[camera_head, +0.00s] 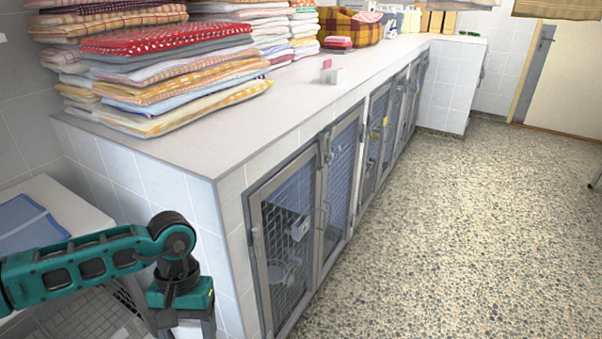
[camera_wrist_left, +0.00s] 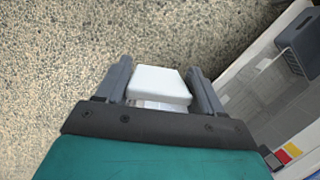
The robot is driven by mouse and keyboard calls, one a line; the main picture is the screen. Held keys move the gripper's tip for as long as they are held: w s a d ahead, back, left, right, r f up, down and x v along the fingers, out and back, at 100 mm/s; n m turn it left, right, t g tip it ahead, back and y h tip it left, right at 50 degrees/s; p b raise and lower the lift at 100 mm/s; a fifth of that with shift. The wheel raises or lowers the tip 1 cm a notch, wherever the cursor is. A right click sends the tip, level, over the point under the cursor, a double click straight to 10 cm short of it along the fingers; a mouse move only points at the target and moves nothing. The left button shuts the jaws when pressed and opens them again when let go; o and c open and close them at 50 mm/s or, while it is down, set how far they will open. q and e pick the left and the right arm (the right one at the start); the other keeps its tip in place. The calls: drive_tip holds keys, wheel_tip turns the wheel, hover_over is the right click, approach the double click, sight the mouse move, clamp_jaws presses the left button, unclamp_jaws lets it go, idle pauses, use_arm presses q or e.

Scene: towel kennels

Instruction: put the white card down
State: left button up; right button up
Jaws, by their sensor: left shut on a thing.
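The white card (camera_wrist_left: 160,83) looks like a small, thick white block in the left wrist view. My left gripper (camera_wrist_left: 160,74) is shut on it, with one grey finger on each side. Speckled floor shows beyond the card. In the head view my left arm comes in at the lower left, and its gripper end is cut off by the bottom edge, so the card is hidden there. It is in front of the near corner of the tiled counter (camera_head: 195,147). My right gripper is not in view.
Stacked folded towels (camera_head: 160,75) cover the counter's near left. A small white holder (camera_head: 331,75) stands near its front edge. A blue cloth (camera_head: 28,222) lies at left. The floor (camera_head: 450,230) is clear.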

use_arm(q)
drive_tip(key=v, duration=1.3)
drive_tip(key=shift+w+a, duration=0.1)
